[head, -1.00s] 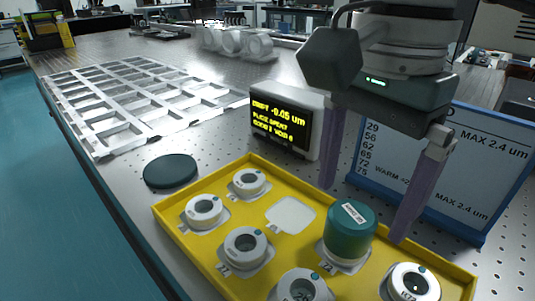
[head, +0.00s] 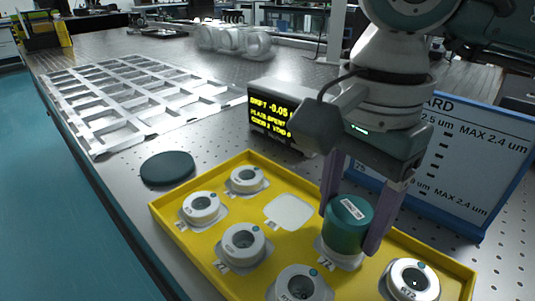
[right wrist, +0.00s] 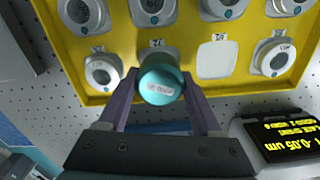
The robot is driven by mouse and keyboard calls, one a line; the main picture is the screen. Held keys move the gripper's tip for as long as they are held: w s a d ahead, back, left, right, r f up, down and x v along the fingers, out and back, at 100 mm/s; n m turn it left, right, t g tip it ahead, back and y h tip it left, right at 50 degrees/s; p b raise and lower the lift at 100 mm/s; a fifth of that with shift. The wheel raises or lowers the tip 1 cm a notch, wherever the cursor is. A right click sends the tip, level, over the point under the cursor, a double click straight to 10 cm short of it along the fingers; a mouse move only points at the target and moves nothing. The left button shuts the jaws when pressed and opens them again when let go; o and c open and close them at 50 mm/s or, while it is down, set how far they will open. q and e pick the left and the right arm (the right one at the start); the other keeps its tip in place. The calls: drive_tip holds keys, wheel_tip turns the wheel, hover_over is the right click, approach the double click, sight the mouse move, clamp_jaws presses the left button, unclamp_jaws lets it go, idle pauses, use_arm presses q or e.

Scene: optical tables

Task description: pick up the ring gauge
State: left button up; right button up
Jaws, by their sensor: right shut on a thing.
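Several grey-white ring gauges sit in a yellow tray (head: 205,250), such as one ring gauge (head: 243,243) near its middle. A teal-green cylinder (head: 345,238) with a white label on top stands upright on a pale base in the tray; it also shows in the right wrist view (right wrist: 160,88). My right gripper (head: 350,228) reaches down with its purple fingers on either side of the cylinder, shut on it. In the right wrist view the fingers (right wrist: 160,76) flank the cylinder. Whether a ring gauge is under the cylinder is hidden. My left gripper is not in view.
A display box (head: 272,118) with yellow text stands behind the tray. A blue-framed board (head: 455,165) stands at the right, close to my right arm. A dark green disc (head: 167,168) lies left of the tray. One tray slot (head: 289,212) is empty.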

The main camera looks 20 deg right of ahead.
drive_tip(key=c, duration=0.7)
clamp_jaws()
drive_tip(key=shift+r, duration=0.1)
